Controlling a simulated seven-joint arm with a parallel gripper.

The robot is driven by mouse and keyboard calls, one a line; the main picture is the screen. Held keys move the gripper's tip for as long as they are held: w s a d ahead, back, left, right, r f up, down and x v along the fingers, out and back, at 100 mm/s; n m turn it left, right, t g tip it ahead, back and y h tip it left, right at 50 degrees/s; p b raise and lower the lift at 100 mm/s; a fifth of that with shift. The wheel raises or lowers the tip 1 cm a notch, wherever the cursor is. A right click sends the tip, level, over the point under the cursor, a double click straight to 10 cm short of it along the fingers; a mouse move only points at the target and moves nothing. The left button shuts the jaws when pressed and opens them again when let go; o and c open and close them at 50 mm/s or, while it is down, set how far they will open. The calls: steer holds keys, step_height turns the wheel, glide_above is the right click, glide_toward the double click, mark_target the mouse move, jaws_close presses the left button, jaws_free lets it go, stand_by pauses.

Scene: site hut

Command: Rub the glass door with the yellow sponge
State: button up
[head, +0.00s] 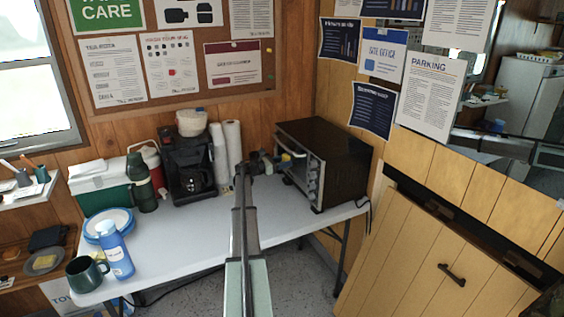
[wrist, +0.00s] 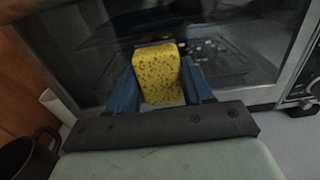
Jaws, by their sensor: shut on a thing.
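The yellow sponge (wrist: 160,72) is speckled with dark pores and sits between the blue fingers of my gripper (wrist: 161,88), which is shut on it. The glass door (wrist: 228,45) of the toaster oven fills most of the wrist view behind the sponge. The sponge's far end is at or very close to the glass; I cannot tell if it touches. In the head view my gripper (head: 278,160) is at the front of the black toaster oven (head: 335,148), and my arm hides part of the table. The door appears closed.
The oven stands on a white table (head: 190,232). Left of my gripper are paper rolls (head: 233,143), a black coffee maker (head: 190,170), a green flask (head: 141,182) and a cooler (head: 100,187). A blue bottle (head: 115,252) and mug (head: 86,274) stand front left. The table's middle is clear.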

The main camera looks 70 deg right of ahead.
mark_target(295, 165)
steer(key=shift+s+a, duration=2.25)
steer(key=shift+d, duration=0.15)
steer(key=shift+w+d, duration=0.35)
steer(key=shift+d, duration=0.1)
steer(key=shift+w+d, duration=1.15)
steer(key=shift+w, duration=0.15)
steer(key=shift+w+d, duration=1.1)
steer(key=shift+w, duration=0.2)
steer(key=w+d, duration=0.2)
steer(key=d, duration=0.1)
steer(key=shift+w, duration=0.3)
